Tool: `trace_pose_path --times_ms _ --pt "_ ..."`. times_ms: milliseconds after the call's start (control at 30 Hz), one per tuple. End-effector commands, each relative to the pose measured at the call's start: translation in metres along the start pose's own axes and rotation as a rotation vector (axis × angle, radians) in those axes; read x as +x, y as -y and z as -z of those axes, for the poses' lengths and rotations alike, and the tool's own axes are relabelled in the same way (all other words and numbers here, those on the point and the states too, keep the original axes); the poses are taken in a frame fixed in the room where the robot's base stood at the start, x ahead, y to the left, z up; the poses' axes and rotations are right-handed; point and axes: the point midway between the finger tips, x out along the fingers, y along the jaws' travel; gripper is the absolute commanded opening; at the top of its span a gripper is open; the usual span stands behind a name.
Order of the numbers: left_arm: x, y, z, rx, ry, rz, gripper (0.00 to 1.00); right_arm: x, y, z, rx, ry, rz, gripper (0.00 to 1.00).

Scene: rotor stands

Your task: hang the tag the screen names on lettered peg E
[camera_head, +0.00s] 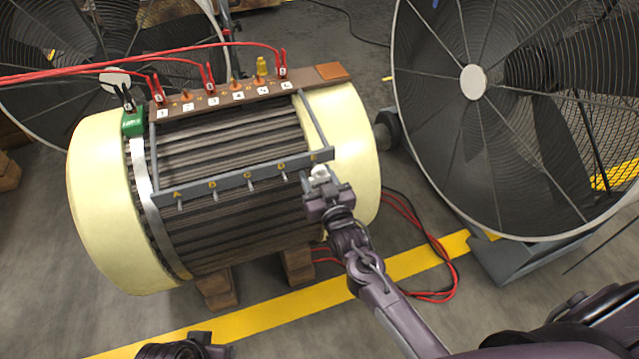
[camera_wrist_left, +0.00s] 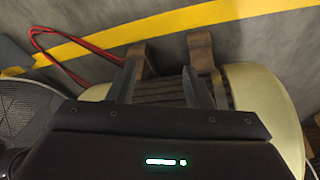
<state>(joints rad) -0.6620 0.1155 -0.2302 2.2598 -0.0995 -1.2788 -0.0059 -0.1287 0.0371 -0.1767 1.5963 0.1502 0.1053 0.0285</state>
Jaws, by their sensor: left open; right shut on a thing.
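My right gripper (camera_head: 318,182) is shut on a small white tag (camera_head: 319,171), just below the right end of the grey peg rail (camera_head: 232,180). The letter E (camera_head: 316,156) shows on the rail right above the tag; peg E itself is hidden by the tag and gripper, so I cannot tell whether they touch. The rail's pegs under A (camera_head: 180,206), B (camera_head: 215,196), C (camera_head: 250,186) and D (camera_head: 285,175) look bare. My left gripper (camera_wrist_left: 160,85) is open and empty in the left wrist view, with the drum's underside beyond it. No readable screen naming a tag shows.
The rail is fixed across a cream-ended ribbed drum (camera_head: 343,125) on wooden blocks (camera_head: 218,288). Red clips and leads run along a brown board (camera_head: 325,73) at its top. A green box (camera_head: 133,122) sits upper left. A large fan (camera_head: 520,100) stands at right.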

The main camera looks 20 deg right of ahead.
Motion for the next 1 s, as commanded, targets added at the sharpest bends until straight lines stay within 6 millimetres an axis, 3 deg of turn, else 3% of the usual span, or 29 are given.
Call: trace_pose_path --times_ms 433,1000 --pt "0.009 -0.013 0.006 0.030 -0.081 -0.024 0.46 0.019 0.000 -0.004 0.000 0.000 0.000 0.34" --pt "0.008 -0.015 0.006 0.033 -0.093 -0.029 0.46 0.022 0.000 -0.006 0.001 0.000 0.000 0.34"
